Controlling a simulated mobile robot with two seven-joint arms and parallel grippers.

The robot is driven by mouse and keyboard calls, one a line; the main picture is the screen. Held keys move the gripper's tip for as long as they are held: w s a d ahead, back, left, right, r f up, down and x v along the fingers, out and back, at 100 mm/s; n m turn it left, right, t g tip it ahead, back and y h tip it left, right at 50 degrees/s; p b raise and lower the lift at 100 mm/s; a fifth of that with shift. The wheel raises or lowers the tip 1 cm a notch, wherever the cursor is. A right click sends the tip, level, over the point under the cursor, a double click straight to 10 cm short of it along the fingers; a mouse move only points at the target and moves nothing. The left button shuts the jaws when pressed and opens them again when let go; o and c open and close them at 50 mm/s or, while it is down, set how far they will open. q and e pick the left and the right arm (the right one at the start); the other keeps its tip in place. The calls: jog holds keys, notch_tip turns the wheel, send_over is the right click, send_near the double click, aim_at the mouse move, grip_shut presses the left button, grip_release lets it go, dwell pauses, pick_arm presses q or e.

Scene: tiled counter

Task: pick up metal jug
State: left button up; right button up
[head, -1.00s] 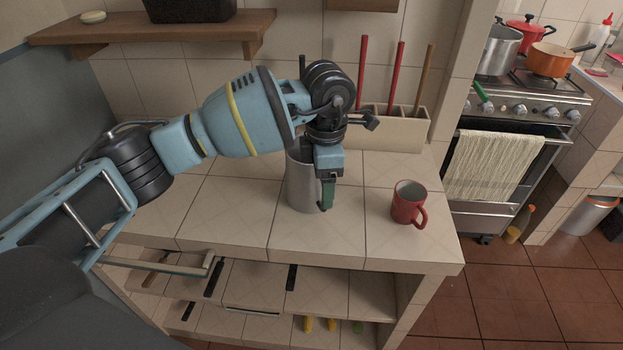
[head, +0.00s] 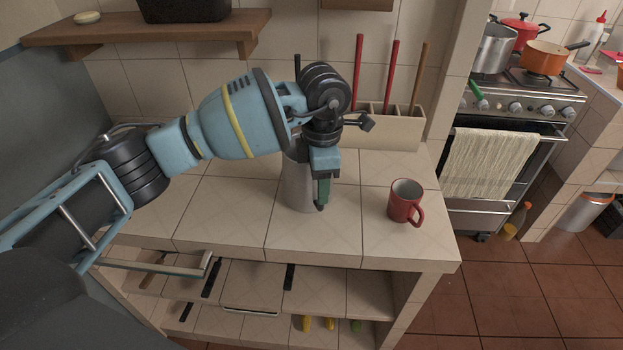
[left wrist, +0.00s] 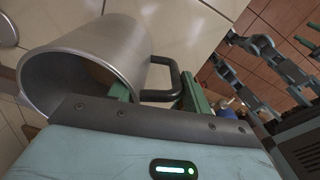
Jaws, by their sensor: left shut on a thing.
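The metal jug (head: 298,187) is a grey cylinder standing on the tiled counter, partly hidden behind my left gripper in the head view. In the left wrist view the jug (left wrist: 115,55) shows its open rim and a dark handle (left wrist: 172,82). My left gripper (head: 322,192) points down at the jug's near right side. In the left wrist view its green fingers (left wrist: 158,95) are on either side of the handle, shut on it. Whether the jug's base touches the counter is hard to tell. My right gripper is not in the head view.
A red mug (head: 405,203) stands on the counter to the right of the jug. A holder (head: 385,130) with upright red and brown sticks stands at the back. The counter's left part is clear.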

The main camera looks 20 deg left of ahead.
pick_arm(q)
jog(key=shift+r, duration=0.1)
jog(key=r, duration=0.3)
jog(key=shift+s+d+r, duration=0.15)
jog(key=shift+s+r, duration=0.05)
jog(key=shift+r, duration=0.05)
jog(key=s+d, duration=0.3)
jog(key=s, duration=0.4)
jog(key=s+d+r, duration=0.1)
jog(key=s+d, duration=0.2)
jog(key=s, duration=0.4)
jog(key=shift+s+r+b, duration=0.15)
jog(key=shift+r+b, duration=0.05)
jog(key=shift+b, duration=0.2)
jog(key=shift+d, duration=0.1)
